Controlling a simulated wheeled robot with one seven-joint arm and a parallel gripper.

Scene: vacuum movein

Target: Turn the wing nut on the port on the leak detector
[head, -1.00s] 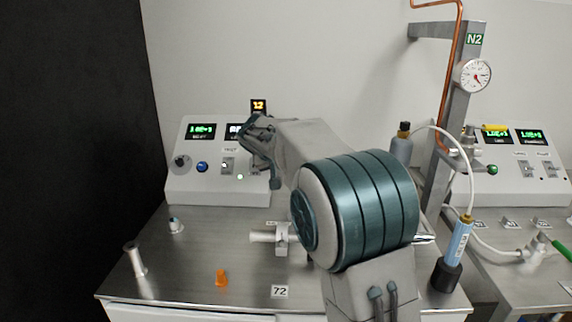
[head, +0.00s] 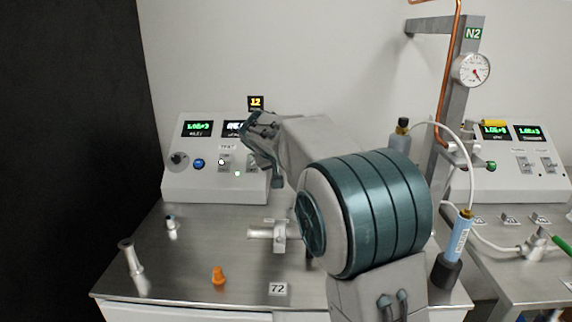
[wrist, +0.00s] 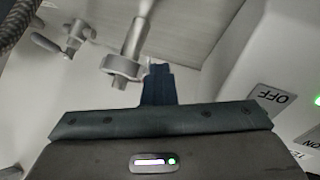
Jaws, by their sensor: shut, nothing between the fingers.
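The leak detector (head: 205,187) is the grey sloped box at the back left of the bench, with green displays, a blue knob and switches. A horizontal grey port with a clamp (head: 281,236) lies on the bench in front of it, partly behind my arm. In the wrist view a grey tube ends in a clamp-like collar (wrist: 122,68), just left of my fingers. A small winged fitting (wrist: 76,36) is at the upper left; I cannot tell whether it is the wing nut. My gripper (wrist: 158,84) is shut and empty, apart from the collar. In the head view it is in front of the detector's right side.
An orange cone-shaped piece (head: 218,275) and a grey flanged tube (head: 130,257) stand at the bench's front left. A blue cylinder (head: 459,238) with a hose stands at the right. A post with a gauge (head: 472,70) rises behind it.

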